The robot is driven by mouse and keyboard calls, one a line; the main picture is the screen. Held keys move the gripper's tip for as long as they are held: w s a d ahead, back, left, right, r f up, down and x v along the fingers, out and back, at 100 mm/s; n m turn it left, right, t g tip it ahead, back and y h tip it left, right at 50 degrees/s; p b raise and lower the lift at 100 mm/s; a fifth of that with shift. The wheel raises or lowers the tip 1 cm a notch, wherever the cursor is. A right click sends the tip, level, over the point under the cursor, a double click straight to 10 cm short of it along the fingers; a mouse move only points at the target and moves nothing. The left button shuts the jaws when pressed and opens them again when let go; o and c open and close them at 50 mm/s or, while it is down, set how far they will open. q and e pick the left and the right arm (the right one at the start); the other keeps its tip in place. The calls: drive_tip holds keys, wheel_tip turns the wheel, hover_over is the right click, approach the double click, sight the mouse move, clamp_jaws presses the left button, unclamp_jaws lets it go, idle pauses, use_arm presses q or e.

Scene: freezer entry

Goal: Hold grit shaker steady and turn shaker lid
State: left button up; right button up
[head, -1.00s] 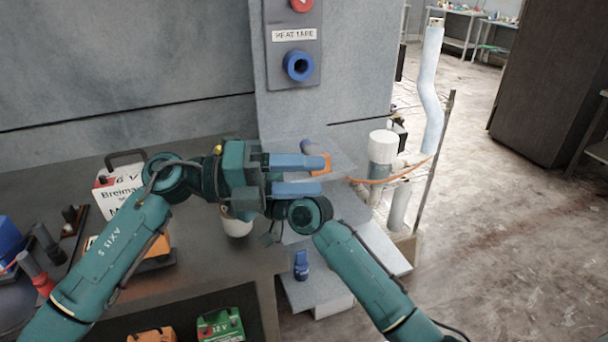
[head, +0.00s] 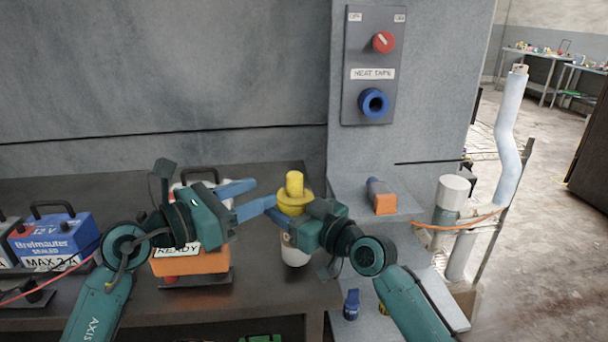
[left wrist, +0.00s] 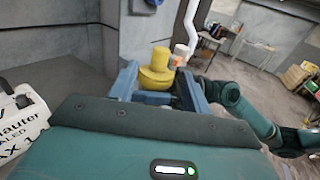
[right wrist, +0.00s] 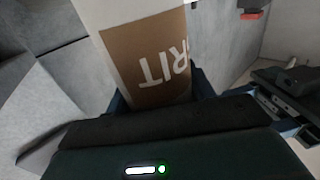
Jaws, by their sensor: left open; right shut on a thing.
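The grit shaker (head: 296,252) has a white body and a brown label, and stands upright at the bench's right end. Its yellow lid (head: 295,192) has a wide flange and a knob on top. My right gripper (head: 289,238) is shut on the shaker's body; the label shows large between its fingers in the right wrist view (right wrist: 150,60). My left gripper (head: 256,197) is open, its blue fingers pointing right, just left of the lid. In the left wrist view the yellow lid (left wrist: 156,72) shows ahead, beyond or between the fingertips; contact cannot be told.
An orange charger (head: 190,262) marked READY and a blue battery box (head: 55,240) stand on the bench to the left. A panel with a red knob (head: 383,42) is on the wall. An orange-ended blue item (head: 382,198) lies on the grey step at right.

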sight(301, 176)
use_arm(q)
drive_tip(key=x, duration=1.1)
drive_tip(key=shift+d, duration=0.15)
use_arm(e)
drive_tip(key=shift+r, duration=0.15)
use_arm(q)
drive_tip(key=c, duration=1)
